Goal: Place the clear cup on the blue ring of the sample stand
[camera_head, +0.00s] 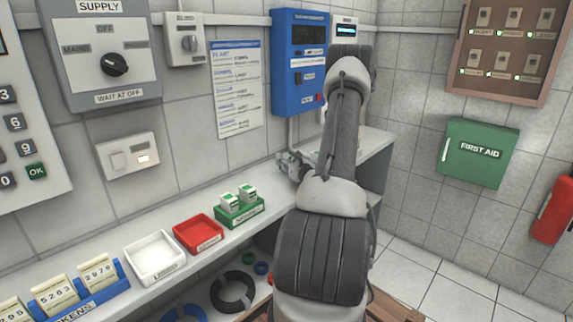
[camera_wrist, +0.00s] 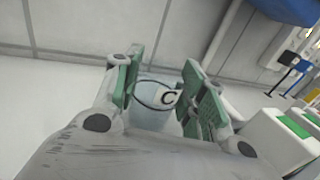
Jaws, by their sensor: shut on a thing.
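My gripper (camera_wrist: 163,72) is shut on the clear cup (camera_wrist: 152,112), which stands between the two green-padded fingers in the wrist view. The cup is pale and see-through, with a dark line and a black letter C on its side. In the head view my gripper (camera_head: 290,162) is over the back part of the long shelf, left of my arm. The cup cannot be made out there. I cannot pick out the sample stand or its blue ring for sure in either view; my arm hides part of the shelf.
On the shelf stand a green tray (camera_head: 240,213) with small boxes, a red tray (camera_head: 190,243), a white tray (camera_head: 137,265) and a blue token holder (camera_head: 90,305). A blue wall unit (camera_head: 290,80) hangs beyond. The wrist view shows a white block (camera_wrist: 275,145) at right.

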